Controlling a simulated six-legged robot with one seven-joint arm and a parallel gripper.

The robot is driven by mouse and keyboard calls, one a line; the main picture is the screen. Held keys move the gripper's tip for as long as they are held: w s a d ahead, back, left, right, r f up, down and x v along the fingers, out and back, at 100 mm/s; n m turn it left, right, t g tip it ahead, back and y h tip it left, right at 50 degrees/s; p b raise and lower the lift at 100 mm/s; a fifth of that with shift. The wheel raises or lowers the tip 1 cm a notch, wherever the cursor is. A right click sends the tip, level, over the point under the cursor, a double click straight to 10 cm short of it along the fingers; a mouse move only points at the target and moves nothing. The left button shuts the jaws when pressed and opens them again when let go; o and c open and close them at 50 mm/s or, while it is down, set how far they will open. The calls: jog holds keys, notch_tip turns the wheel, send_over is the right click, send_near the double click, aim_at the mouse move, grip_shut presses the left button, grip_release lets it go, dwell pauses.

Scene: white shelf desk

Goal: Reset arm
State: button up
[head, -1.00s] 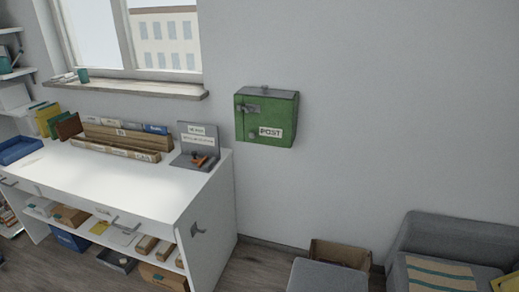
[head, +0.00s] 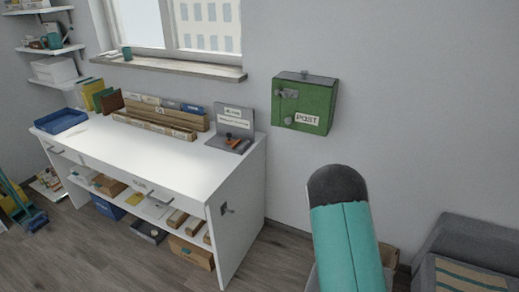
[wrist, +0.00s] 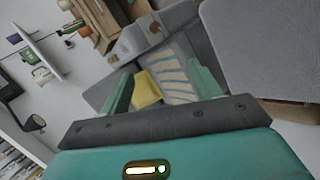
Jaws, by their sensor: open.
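A teal arm link of mine with a dark rounded end (head: 347,235) rises from the bottom edge of the head view, right of centre. My gripper is not seen in the head view. In the wrist view my gripper (wrist: 160,82) is open, its two green fingers wide apart with nothing held between them. Beyond the fingers, at a distance, lie a striped blanket (wrist: 178,68) and a yellow cushion (wrist: 146,90) on a grey sofa.
A white desk (head: 150,155) stands left, with a blue tray (head: 62,121) and an orange-handled item on top. A green POST box (head: 304,103) hangs on the wall. A grey sofa (head: 460,240) stands bottom right. Floor before the desk (head: 95,245) is clear.

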jog(key=s+a+r+n+t+y, duration=0.2)
jog(key=a+r+t, duration=0.15)
jog(key=r, duration=0.75)
jog(key=s+a+r+n+t+y, duration=0.15)
jog(key=a+r, duration=0.35)
jog(key=r, duration=0.5)
jog(key=s+a+r+n+t+y, duration=0.3)
jog(key=s+a+r+n+t, duration=0.3)
jog(key=s+r, duration=0.7)
jog(key=shift+s+a+r+n+t, duration=0.35)
jog(key=shift+a+t, duration=0.45)
jog(key=shift+a, duration=0.4)
